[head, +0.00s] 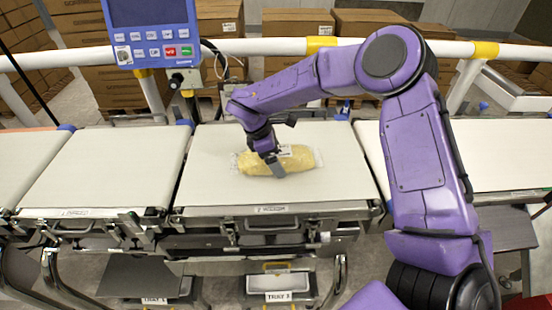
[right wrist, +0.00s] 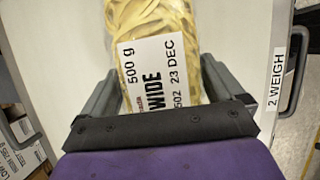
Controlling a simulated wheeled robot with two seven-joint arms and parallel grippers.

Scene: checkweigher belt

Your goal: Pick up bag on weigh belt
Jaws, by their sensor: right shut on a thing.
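A clear bag of yellow pasta (head: 248,161) with a white label lies on the middle weigh belt (head: 215,190). In the right wrist view the bag (right wrist: 155,22) shows its label, with "500 g", "WIDE" and "23 DEC" readable. My right gripper (head: 275,167) reaches down over the bag from above. In the right wrist view its two fingers (right wrist: 158,80) stand on either side of the bag, shut on it. The bag still appears to be on or just above the belt; I cannot tell which. My left gripper is not in view.
More belts lie left (head: 105,165) and right (head: 460,155) of the weigh belt, with narrow gaps between. A white rail (head: 270,46) and a blue display panel (head: 150,25) stand behind. Labelled trays (head: 278,283) sit below. The weigh belt around the bag is clear.

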